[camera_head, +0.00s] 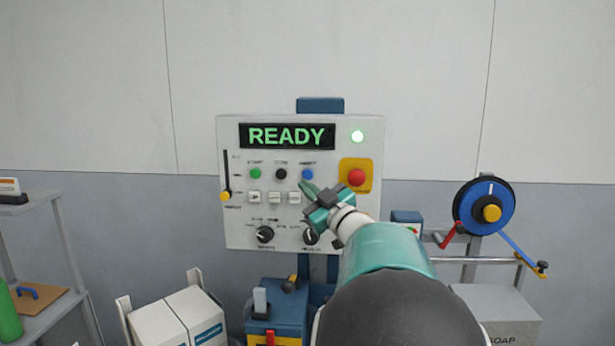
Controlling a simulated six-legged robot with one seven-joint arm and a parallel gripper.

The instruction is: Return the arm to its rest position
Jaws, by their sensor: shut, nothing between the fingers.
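My arm reaches up from the bottom of the head view, with teal and dark links. My gripper (306,185) is at its far end, shut with nothing in it. Its teal fingers point up and left in front of a white control panel (233,160). The fingertips appear just below a blue button (307,174); I cannot tell whether they touch the panel. The gripper and wrist hide part of the panel's lower right.
A red button (356,177) sits right of the gripper. A blue wheel (483,206) stands right, white boxes (165,322) lower left, a grey shelf (52,304) far left.

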